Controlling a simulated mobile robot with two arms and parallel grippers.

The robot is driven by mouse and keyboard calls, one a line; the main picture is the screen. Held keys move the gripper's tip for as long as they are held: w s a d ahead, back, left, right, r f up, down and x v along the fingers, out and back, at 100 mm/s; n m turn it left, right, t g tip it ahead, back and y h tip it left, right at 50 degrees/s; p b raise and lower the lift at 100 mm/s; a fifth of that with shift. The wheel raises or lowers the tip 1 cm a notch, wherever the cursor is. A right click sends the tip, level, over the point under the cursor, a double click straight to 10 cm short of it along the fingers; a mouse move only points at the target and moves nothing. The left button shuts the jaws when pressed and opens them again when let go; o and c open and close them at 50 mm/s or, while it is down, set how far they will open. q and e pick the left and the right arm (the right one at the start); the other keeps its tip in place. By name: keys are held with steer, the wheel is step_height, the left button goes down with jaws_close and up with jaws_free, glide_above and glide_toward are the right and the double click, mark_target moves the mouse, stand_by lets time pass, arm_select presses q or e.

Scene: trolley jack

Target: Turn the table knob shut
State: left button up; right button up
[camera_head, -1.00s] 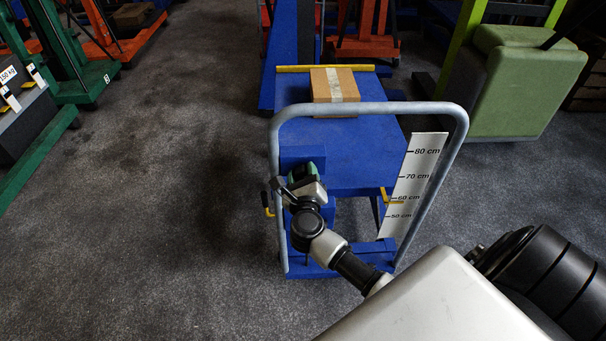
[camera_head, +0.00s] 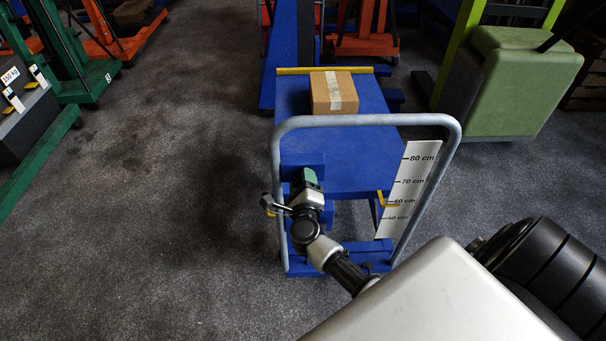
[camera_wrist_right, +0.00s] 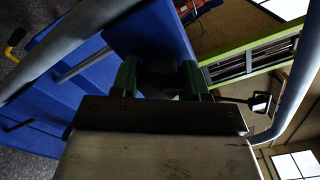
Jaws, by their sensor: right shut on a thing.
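The table trolley (camera_head: 350,165) is blue, with a grey tube handle (camera_head: 365,120) arching over its near end. My right gripper (camera_head: 308,178) is at the near left of the table, inside the tube handle, beside a blue block (camera_head: 288,165). In the right wrist view its two green fingers (camera_wrist_right: 160,78) are closed on a dark knob (camera_wrist_right: 158,72), which is mostly in shadow and partly hidden by the gripper. The angle of the knob cannot be told. My left gripper is not in view.
A cardboard box (camera_head: 334,93) sits on the table near a yellow bar (camera_head: 330,71). A white height scale (camera_head: 408,190) stands at the right by a yellow pointer (camera_head: 388,200). Green equipment (camera_head: 520,85) stands behind right. The floor at left is open.

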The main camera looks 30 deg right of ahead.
steer(key=n+p, duration=0.3)
steer(key=n, duration=0.1)
steer(key=shift+r, duration=0.1)
steer(key=shift+n+p, duration=0.65)
steer(key=shift+n, duration=0.75)
steer(key=shift+f, duration=0.2)
steer(key=o, duration=0.9)
steer(key=v, duration=1.1)
steer(key=shift+b, duration=0.35)
